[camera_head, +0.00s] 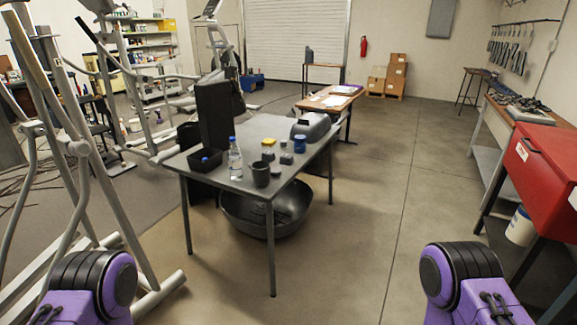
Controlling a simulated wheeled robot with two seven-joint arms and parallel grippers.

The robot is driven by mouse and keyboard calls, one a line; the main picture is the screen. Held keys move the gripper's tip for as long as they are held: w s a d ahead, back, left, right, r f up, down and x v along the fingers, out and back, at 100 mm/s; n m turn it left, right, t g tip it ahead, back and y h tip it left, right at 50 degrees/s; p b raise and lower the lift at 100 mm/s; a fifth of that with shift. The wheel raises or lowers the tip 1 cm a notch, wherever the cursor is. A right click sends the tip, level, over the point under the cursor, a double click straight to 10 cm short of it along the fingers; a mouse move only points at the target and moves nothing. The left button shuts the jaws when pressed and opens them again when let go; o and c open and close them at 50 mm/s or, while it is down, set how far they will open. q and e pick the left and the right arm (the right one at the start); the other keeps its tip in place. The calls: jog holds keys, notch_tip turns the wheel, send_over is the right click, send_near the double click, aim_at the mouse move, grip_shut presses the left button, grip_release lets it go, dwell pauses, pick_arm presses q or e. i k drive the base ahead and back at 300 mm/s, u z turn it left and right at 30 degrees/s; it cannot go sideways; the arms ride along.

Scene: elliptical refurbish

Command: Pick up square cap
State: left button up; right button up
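A grey table (224,175) stands ahead of me, a little left of centre, with several small items on it. Small dark grey blocky pieces lie near its middle: one (268,156), another (286,159) to its right and a third (284,143) behind. One of these may be the square cap, but they are too small to tell which. A yellow item (268,142) and a blue jar (300,144) are close by. Purple and black parts of my arms show at the bottom left and bottom right. Neither of my grippers is in view.
The table also holds a dark cup (261,174), clear bottle (235,160), black bin (205,160), tall black box (214,118) and grey housing (312,126). A large dark bowl (240,217) sits underneath. Exercise machines stand left, a red cabinet (545,170) right. Floor between is clear.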

aim_at(286, 160)
jog(key=z, duration=0.6)
jog(key=i, duration=0.8)
jog(key=z, duration=0.55)
jog(key=i, duration=0.9)
jog(key=u, duration=0.75)
jog(key=i, duration=0.7)
jog(key=u, duration=0.75)
